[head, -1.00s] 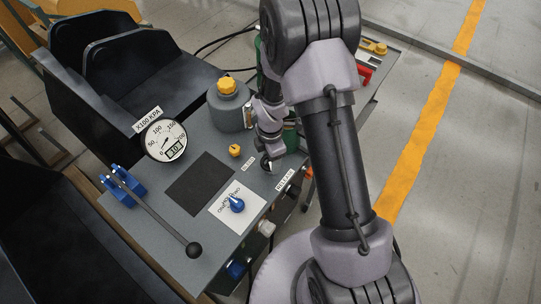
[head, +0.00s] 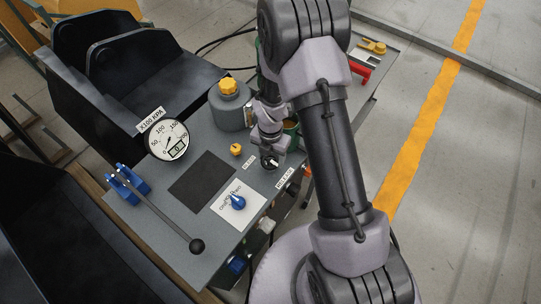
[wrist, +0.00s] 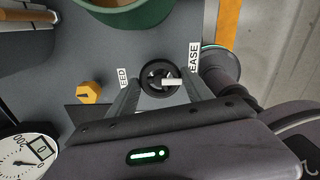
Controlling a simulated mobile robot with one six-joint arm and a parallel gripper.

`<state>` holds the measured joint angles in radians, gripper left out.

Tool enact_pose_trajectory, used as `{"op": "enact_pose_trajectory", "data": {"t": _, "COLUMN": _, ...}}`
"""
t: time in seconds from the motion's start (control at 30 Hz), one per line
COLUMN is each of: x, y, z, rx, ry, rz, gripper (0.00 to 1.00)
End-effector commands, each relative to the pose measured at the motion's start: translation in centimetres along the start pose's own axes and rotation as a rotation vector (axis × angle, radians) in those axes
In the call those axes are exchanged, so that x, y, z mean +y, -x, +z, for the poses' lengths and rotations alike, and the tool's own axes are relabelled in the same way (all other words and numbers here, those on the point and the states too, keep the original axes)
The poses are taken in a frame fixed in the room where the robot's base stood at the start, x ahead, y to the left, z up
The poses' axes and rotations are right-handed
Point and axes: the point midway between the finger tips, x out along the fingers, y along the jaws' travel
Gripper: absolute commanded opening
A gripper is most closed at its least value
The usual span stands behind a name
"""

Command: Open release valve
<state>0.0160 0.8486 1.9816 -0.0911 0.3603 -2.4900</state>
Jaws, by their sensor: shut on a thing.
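The release valve is a round black knob (wrist: 158,78) with a white pointer bar, seen in the wrist view beside the RELEASE label (wrist: 193,57). In the head view the label (head: 285,178) lies just right of the knob (head: 269,163). My gripper (wrist: 160,84) points down at the panel, with one grey finger on each side of the knob, shut on it. In the wrist view the white bar lies roughly level and points right. My wrist partly hides the knob in the head view.
A yellow knob (head: 236,149), a grey canister (head: 230,106) with a yellow cap and a green pot (wrist: 122,10) stand close by. The pressure gauge (head: 167,139) shows 0 on its small display. A blue knob (head: 238,202) and a long black-tipped lever (head: 165,215) are nearer the front.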

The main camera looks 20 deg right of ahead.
Motion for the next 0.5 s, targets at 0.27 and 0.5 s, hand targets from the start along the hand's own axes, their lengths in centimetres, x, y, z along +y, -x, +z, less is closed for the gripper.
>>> {"op": "enact_pose_trajectory", "data": {"t": 0.27, "x": 0.02, "y": 0.02, "z": 0.01, "rx": 0.000, "ry": 0.028, "rz": 0.000, "gripper": 0.18}}
{"op": "enact_pose_trajectory", "data": {"t": 0.5, "x": 0.02, "y": 0.01, "z": 0.01, "rx": -0.001, "ry": 0.030, "rz": 0.000, "gripper": 0.18}}
